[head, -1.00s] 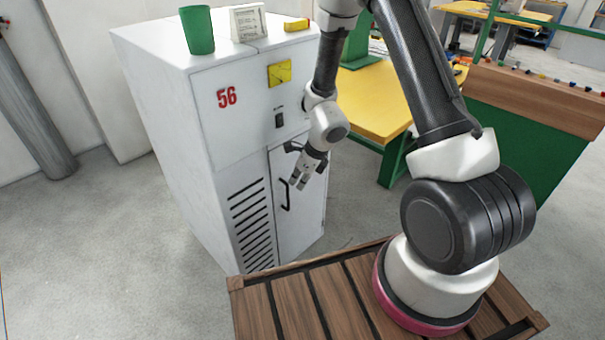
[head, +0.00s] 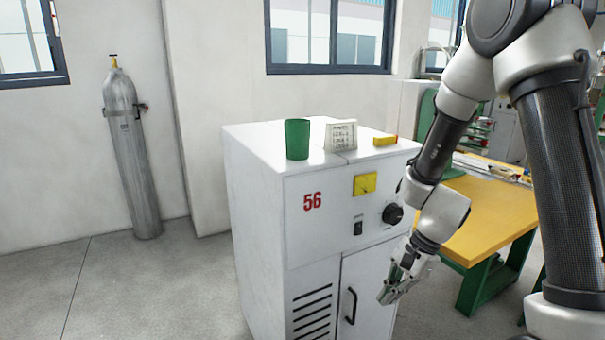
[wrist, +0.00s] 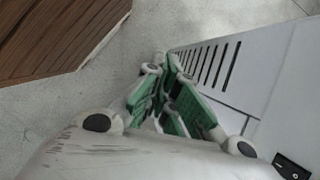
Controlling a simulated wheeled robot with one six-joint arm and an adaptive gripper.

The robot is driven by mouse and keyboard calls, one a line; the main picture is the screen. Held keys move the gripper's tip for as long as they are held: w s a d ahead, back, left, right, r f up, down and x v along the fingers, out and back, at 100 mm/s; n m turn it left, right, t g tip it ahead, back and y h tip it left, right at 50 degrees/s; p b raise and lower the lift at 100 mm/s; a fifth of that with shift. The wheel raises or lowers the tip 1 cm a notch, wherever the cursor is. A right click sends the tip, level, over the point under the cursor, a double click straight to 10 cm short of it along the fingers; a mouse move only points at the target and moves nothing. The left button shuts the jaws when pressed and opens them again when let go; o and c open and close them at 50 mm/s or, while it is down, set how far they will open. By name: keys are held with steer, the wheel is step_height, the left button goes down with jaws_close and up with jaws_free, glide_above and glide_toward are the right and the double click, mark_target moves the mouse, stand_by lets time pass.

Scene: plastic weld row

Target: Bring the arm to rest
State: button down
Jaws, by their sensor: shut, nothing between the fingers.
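My gripper (head: 388,296) hangs in front of the white machine cabinet (head: 262,235) marked 56, to the right of the cabinet's black door handle (head: 351,306) in the head view. Its fingers are shut with nothing between them and point down. In the wrist view the green-padded fingers (wrist: 165,85) come together, with the cabinet's slotted front (wrist: 215,62) close by on the right. My arm is bent, with its forearm reaching down past the cabinet's right side. I cannot tell the exact gap between fingers and cabinet.
A green cup (head: 297,139), a small sign (head: 341,136) and a yellow box (head: 385,140) stand on the cabinet. A yellow-topped bench (head: 480,215) is at right. A gas cylinder (head: 128,155) stands by the wall. A wooden slatted surface (wrist: 50,35) shows in the wrist view. Floor at left is clear.

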steer(key=s+d+r+n+t+h, duration=0.1)
steer(key=s+d+r+n, duration=0.3)
steer(key=r, duration=0.4)
steer(key=s+d+r+n+t+h, duration=0.2)
steer(key=s+d+r+n, duration=0.2)
steer(key=r, duration=0.5)
steer(key=s+d+r+n+t+h, duration=0.2)
steer(key=s+d+r+n, duration=0.2)
steer(key=d+r, duration=0.3)
steer(key=shift+s+d+r, duration=0.25)
steer(key=shift+s+r, duration=0.6)
steer(key=shift+r, duration=0.1)
steer(key=c, duration=2.2)
jaws_free()
